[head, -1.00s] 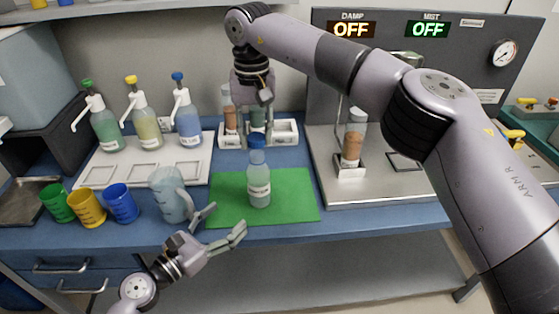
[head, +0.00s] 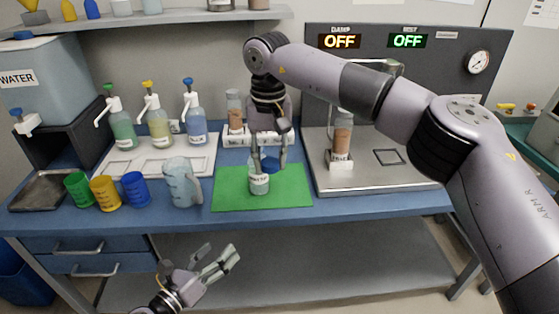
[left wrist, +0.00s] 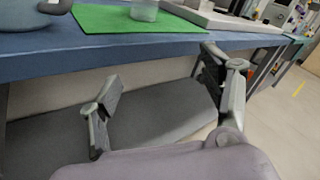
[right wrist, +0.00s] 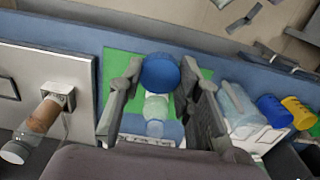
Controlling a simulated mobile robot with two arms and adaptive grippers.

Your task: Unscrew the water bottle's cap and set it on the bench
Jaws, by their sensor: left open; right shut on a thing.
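The water bottle (head: 259,184) stands upright on the green mat (head: 293,197); its base shows at the top of the left wrist view (left wrist: 144,11). My right gripper (head: 270,164) is down at the bottle's top, shut on the blue cap (head: 271,166). The right wrist view shows the cap (right wrist: 160,72) between the fingertips, with the pale bottle (right wrist: 156,108) behind it. I cannot tell whether cap and bottle still touch. My left gripper (head: 220,256) is open and empty, low in front of the bench edge.
A clear jug (head: 181,184) and coloured cups (head: 105,193) stand left of the mat on the blue bench (head: 228,221). Pump bottles (head: 158,128) stand behind. A metal platform (head: 372,178) with a tube of brown grains (head: 342,134) is at right. Bare mat lies right of the bottle.

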